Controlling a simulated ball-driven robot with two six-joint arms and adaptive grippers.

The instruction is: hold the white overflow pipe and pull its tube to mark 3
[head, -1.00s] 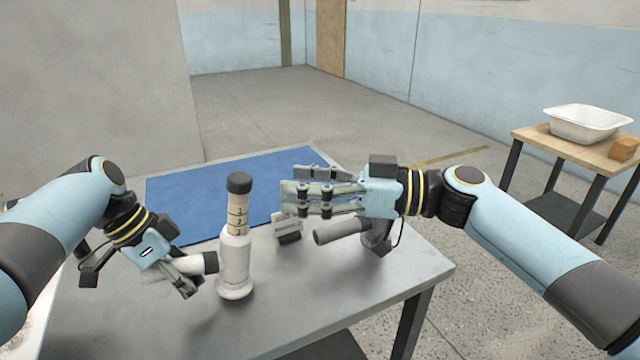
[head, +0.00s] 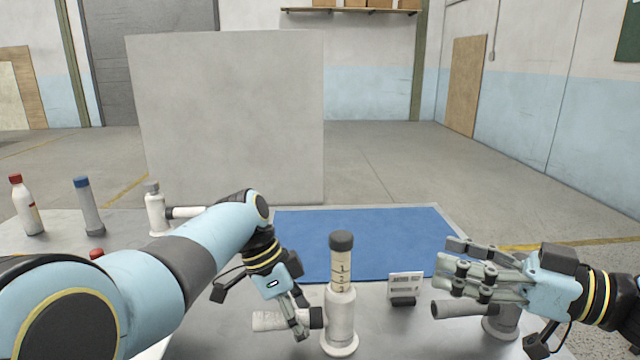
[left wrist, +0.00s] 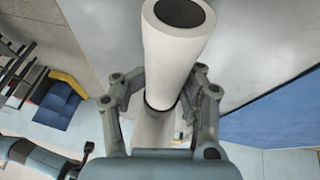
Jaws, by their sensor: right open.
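The white overflow pipe (head: 340,318) stands upright on the grey table. Its tan tube (head: 341,272), with several dark marks and a black cap, sticks up out of the top. My left gripper (head: 298,322) is shut around the pipe's white side branch (head: 266,321). The left wrist view shows the branch (left wrist: 172,58), its dark open end towards the camera, with a finger of the left gripper (left wrist: 168,82) against each side. My right gripper (head: 448,268) is open and empty, to the right of the tube and apart from it.
A grey pipe (head: 497,323) stands below and behind my right gripper. A small label stand (head: 404,287) is between it and the white pipe. A blue mat (head: 370,235) lies behind. Another white pipe (head: 157,212) and bottles (head: 88,208) stand at the left.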

